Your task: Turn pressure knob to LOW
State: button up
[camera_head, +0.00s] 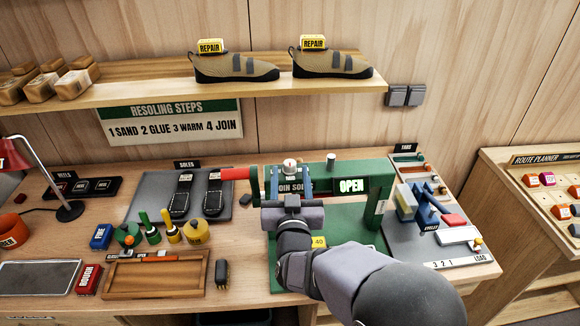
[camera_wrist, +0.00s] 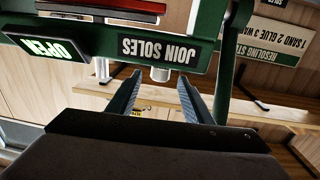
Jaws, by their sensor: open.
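A green press (camera_head: 378,200) stands on the bench, with a JOIN SOLES label and a lit OPEN sign (camera_head: 352,186) on its top beam. A small pale round knob (camera_head: 290,165) rises at the beam; I take it for the pressure knob. My gripper (camera_head: 289,180) is open in front of the beam, its two fingers on either side of the knob. In the wrist view, which is upside down, a pale cylinder (camera_wrist: 160,74) shows between the fingertips (camera_wrist: 160,78), with gaps at both sides. No LOW marking is readable, and the knob's setting cannot be told.
A grey cylinder (camera_head: 331,162) stands on the beam to the right, and a red handle (camera_head: 235,173) sticks out left. Shoes (camera_head: 235,67) sit on the shelf above. Glue pots, a wooden tray (camera_head: 155,275) and a grey tool board (camera_head: 425,240) flank the press.

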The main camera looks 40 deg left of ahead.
jog(key=shift+p+x, duration=0.3)
jog(key=shift+x, duration=0.7)
jog(key=c, duration=1.1)
jog(key=shift+o, duration=0.2)
jog(key=o, duration=1.1)
jog(key=shift+c, duration=0.2)
jog(key=shift+s+d, duration=0.1)
jog(key=shift+s, duration=0.05)
